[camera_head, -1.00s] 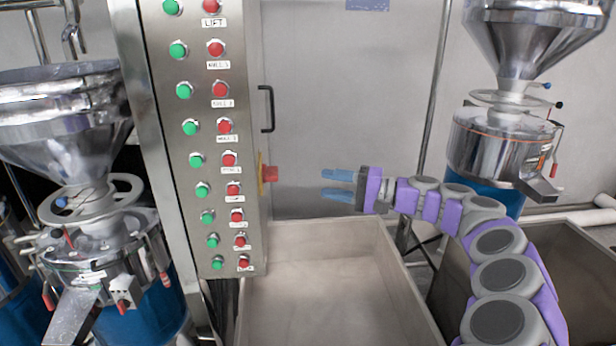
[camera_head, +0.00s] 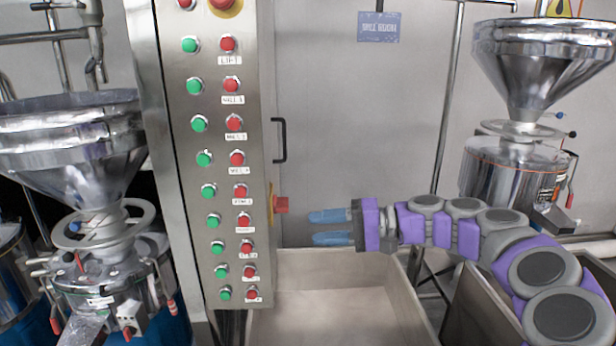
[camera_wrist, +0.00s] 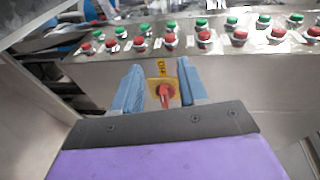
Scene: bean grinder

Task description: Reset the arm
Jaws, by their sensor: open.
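My gripper (camera_head: 331,228) is at the end of my purple and grey arm, which reaches in from the right. Its two blue fingers are apart, with nothing between them, and point left toward the side of the control panel. In the wrist view the fingers (camera_wrist: 160,90) frame a red rotary switch (camera_wrist: 166,95) on a yellow plate. This switch also shows in the head view (camera_head: 281,205), left of the fingertips and apart from them.
The steel control panel (camera_head: 177,170) carries columns of green and red buttons. Metal hopper grinders stand at left (camera_head: 65,150) and right (camera_head: 530,80). An open bin (camera_head: 345,295) lies below my gripper. A door with a black handle (camera_head: 281,140) is behind.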

